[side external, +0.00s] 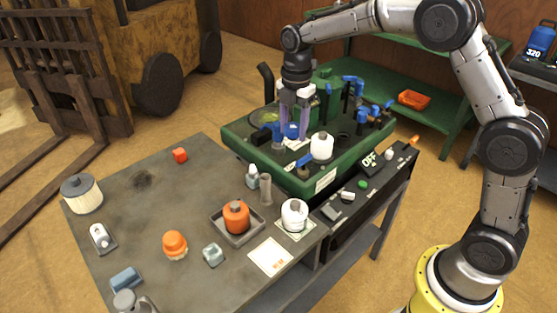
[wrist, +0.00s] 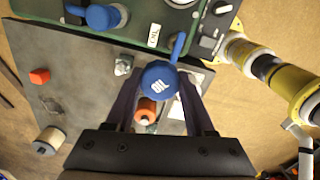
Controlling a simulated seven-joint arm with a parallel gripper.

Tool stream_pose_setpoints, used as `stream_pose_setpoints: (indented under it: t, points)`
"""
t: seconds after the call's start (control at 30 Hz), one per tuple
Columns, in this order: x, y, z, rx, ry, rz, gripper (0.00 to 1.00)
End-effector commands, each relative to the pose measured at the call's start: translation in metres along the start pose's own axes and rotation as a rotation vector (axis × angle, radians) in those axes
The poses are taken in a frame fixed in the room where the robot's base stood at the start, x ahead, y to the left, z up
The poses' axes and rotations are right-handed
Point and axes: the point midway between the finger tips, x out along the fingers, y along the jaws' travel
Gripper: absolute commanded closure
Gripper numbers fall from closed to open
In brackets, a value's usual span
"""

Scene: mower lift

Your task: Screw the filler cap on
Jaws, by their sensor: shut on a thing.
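A round blue cap (wrist: 160,78) with white lettering that looks like "OIL" sits between the fingers of my gripper (wrist: 159,95) in the wrist view. My gripper is shut on it, one finger on each side. In the side view my gripper (side external: 293,122) points down over the green mower deck (side external: 318,182), with blue (side external: 292,131) showing between its fingers. A blue strip (wrist: 178,47) stands just beyond the cap in the wrist view. The filler opening is not clearly visible, and I cannot tell whether the cap touches it.
Blue-topped parts (side external: 352,84) and a white cylinder (side external: 321,146) stand on the deck around my gripper. The grey bench (side external: 140,215) holds an orange can (side external: 236,216) in a tray, a white filter (side external: 295,214), an orange cap (side external: 174,244) and small parts. The bench's back left is mostly clear.

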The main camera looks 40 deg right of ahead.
Motion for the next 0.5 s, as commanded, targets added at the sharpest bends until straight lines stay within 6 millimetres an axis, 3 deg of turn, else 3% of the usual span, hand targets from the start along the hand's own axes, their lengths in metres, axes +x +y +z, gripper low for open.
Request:
stream_pose_setpoints:
  t: [0.03,0.1,0.3,0.5]
  points:
    - [0.002,0.002,0.027,0.053,-0.001,0.000,0.99]
    - [0.004,0.001,0.058,0.114,-0.003,0.000,0.99]
    - [0.014,-0.013,0.142,0.279,-0.007,-0.001,0.99]
    - [0.026,-0.038,0.193,0.391,-0.003,-0.017,0.99]
